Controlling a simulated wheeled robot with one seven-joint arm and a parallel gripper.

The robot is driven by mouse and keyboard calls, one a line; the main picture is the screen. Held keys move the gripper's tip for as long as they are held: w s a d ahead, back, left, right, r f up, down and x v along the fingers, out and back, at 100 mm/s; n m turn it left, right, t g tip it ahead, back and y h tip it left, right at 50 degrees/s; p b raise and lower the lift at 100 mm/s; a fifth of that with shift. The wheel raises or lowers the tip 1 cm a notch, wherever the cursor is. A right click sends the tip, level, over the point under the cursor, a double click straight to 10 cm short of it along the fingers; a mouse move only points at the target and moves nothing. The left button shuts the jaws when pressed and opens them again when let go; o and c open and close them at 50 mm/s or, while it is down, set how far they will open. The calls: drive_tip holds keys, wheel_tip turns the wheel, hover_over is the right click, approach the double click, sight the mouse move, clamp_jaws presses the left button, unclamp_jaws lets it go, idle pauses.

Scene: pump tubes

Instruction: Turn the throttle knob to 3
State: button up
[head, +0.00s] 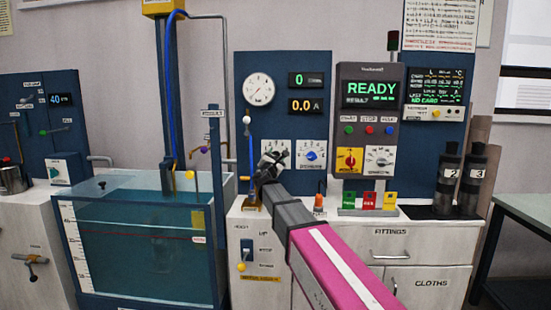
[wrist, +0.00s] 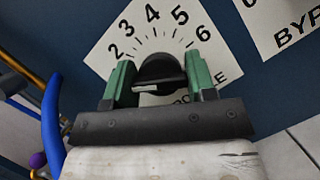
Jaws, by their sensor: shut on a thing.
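The throttle knob (wrist: 160,72) is black and round with a raised bar, on a white dial plate (wrist: 133,45). The plate shows the numbers 2 to 6, and its label is partly hidden. A white mark on the bar lies toward the left, below the 2; the scale there is hidden by a finger. My gripper (wrist: 160,84) has its green fingers on either side of the knob and is shut on it. In the head view my gripper (head: 271,168) is at the blue panel, covering most of the throttle dial.
The bypass dial (head: 311,153) is close on the right. A blue tube (wrist: 52,125) runs just left of my gripper. The water tank (head: 140,245) stands at left, and the READY console (head: 368,125) at right.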

drive_tip(key=m+g+h, duration=0.1)
drive_tip(key=m, duration=0.2)
drive_tip(key=m+g+h, duration=0.1)
drive_tip(key=m, duration=0.3)
drive_tip(key=shift+m+g, duration=0.3)
drive_tip(key=m+g, duration=0.2)
drive_tip(key=m, duration=0.3)
drive_tip(key=shift+m, duration=0.4)
drive_tip(key=o, duration=0.9)
drive_tip(key=shift+o, duration=0.2)
drive_tip(key=shift+s, duration=0.1)
drive_tip(key=v, duration=1)
drive_tip(key=shift+s+a, duration=0.2)
drive_tip(key=shift+s, duration=0.1)
